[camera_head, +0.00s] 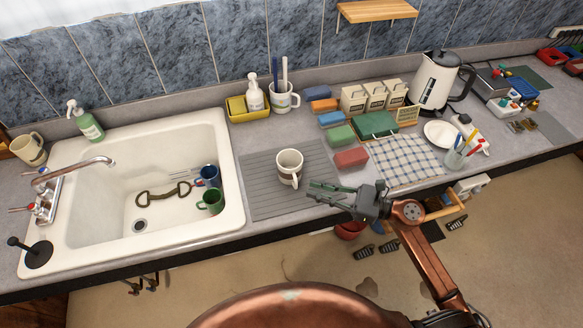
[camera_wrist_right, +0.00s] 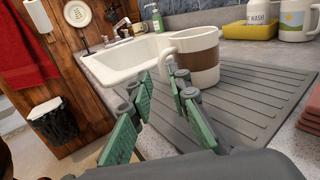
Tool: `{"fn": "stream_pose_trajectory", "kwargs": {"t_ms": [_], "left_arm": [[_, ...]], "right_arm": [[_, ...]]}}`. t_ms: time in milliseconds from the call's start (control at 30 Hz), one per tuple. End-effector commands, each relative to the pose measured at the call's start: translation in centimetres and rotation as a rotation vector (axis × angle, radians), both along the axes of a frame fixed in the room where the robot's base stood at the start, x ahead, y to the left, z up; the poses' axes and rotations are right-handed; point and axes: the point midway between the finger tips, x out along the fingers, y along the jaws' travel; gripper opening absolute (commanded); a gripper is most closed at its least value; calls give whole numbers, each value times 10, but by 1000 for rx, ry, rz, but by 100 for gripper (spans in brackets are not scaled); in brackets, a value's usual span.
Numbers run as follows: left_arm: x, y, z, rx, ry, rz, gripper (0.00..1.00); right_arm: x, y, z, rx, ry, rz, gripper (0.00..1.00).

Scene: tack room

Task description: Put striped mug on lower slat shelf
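The striped mug (camera_head: 287,168) is white with a broad brown band and stands upright on the grey ribbed drying mat right of the sink. In the right wrist view the mug (camera_wrist_right: 203,60) is ahead of the fingers, its handle turned toward the left. My right gripper (camera_head: 318,192) is open and empty, just right of and nearer than the mug, low over the counter and apart from it. Its spread green finger pads (camera_wrist_right: 160,92) also show in the wrist view. A wooden slat shelf (camera_head: 377,11) is on the tiled wall at the top. My left gripper is out of view.
The sink (camera_head: 85,190) holds a blue mug (camera_head: 208,176) and a green mug (camera_head: 212,201). Behind the mat are a yellow caddy (camera_head: 238,109) and a white mug with brushes (camera_head: 283,98). Coloured blocks, canisters and a kettle (camera_head: 437,82) crowd the right. The mat's left part is clear.

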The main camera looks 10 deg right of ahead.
Motion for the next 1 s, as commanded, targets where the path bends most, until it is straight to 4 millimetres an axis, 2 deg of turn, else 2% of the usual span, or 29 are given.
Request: {"fn": "stream_pose_trajectory", "kwargs": {"t_ms": [133, 400, 600, 867, 1000], "left_arm": [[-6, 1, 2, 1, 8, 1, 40], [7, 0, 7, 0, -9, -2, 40], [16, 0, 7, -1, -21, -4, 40], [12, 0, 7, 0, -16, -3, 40], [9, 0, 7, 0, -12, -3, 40]], "right_arm": [[10, 13, -2, 0, -1, 2, 17], [30, 40, -5, 0, 0, 1, 17], [30, 41, -6, 0, 1, 0, 17], [30, 40, -6, 0, 1, 0, 0], [30, 40, -6, 0, 1, -1, 0]]}}
